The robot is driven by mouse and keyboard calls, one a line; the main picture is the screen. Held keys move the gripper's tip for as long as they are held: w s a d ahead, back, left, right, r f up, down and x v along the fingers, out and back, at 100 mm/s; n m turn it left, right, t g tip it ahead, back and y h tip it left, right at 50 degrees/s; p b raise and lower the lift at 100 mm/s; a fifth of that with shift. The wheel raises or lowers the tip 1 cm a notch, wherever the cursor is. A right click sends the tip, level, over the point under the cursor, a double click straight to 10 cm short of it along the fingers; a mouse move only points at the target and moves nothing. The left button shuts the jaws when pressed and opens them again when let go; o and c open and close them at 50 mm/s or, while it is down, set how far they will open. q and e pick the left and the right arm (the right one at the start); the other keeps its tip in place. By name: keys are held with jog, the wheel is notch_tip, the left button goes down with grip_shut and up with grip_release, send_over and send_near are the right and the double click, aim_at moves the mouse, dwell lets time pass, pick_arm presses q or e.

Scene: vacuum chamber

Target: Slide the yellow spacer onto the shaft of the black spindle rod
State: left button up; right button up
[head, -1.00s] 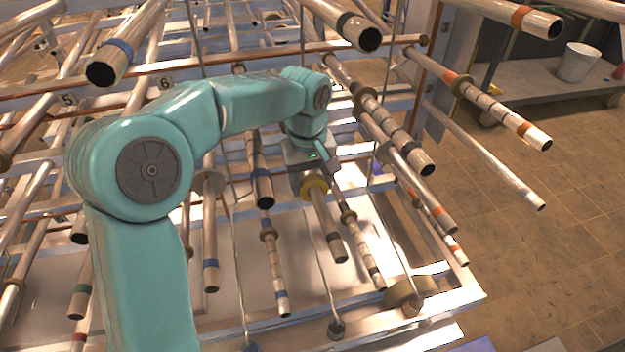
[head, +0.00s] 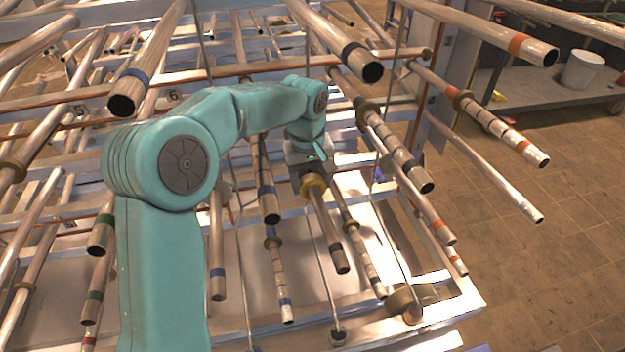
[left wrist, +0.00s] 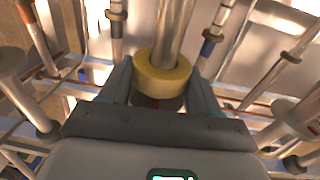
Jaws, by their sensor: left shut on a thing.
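My left gripper (head: 312,178) is shut on the yellow spacer (head: 313,187), a thick ring. In the left wrist view the spacer (left wrist: 163,77) sits between the two fingers. A bare metal rod (left wrist: 176,30) comes out of the ring's middle, so the spacer appears to be around it. In the head view this spindle rod (head: 328,232) runs down to a free end with a dark band. A dark round part (left wrist: 158,103) shows just behind the ring in the left wrist view. The rod's inner end is hidden by the gripper. My right gripper is out of view.
Several similar rods with coloured bands stick out around the arm. Open tiled floor (head: 550,240) lies at right.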

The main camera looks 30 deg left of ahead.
pick_arm(q)
jog(key=shift+w+a, duration=0.15)
jog(key=shift+a, duration=0.1)
jog(key=o, duration=1.2)
jog(key=shift+w, duration=0.1)
jog(key=r, duration=0.7)
jog(key=shift+a+r, duration=0.2)
jog(key=shift+s+d, duration=0.1)
jog(key=shift+s, duration=0.15)
